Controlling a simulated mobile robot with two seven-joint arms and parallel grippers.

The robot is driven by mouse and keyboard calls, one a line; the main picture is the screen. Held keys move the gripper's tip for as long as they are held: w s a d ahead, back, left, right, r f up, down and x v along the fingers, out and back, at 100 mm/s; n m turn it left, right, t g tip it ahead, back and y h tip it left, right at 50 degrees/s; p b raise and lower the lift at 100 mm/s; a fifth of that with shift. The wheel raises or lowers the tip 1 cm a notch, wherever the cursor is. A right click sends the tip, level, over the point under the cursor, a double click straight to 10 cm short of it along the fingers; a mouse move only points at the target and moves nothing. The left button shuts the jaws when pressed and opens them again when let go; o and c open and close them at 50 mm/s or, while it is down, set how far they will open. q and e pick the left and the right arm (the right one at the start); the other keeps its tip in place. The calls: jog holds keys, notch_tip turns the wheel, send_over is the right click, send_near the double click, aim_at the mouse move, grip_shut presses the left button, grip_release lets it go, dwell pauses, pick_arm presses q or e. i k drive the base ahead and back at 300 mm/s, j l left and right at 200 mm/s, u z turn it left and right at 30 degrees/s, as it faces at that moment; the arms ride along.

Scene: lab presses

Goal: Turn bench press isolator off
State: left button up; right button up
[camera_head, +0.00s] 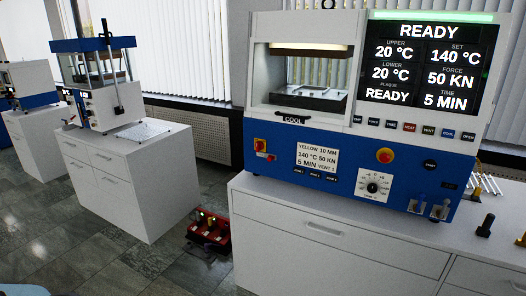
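The bench press (345,120) is a white and blue machine on a white cabinet at the right. Its lit screen (428,65) reads READY, with 20 °C upper and lower. A red and yellow rotary switch (261,148), which looks like the isolator, sits at the left end of the blue front panel. Its handle is too small to tell its position. A round red button on yellow (385,155) is farther right on the panel. Neither of my grippers is in view.
A white cabinet (330,252) stands under the press. A dial (373,186) and small levers (440,212) are on the panel. A red box (208,232) lies on the tiled floor between cabinets. Another press (97,85) stands at the left. Loose tools (486,225) lie at the right.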

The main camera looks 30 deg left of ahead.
aim_at(259, 146)
jog(key=i+u, duration=0.2)
jog(key=u, duration=0.25)
jog(key=i+u, duration=0.2)
jog(key=u, duration=0.25)
jog(key=i+l+u, duration=0.4)
jog(key=i+l, duration=1)
jog(key=l, duration=0.1)
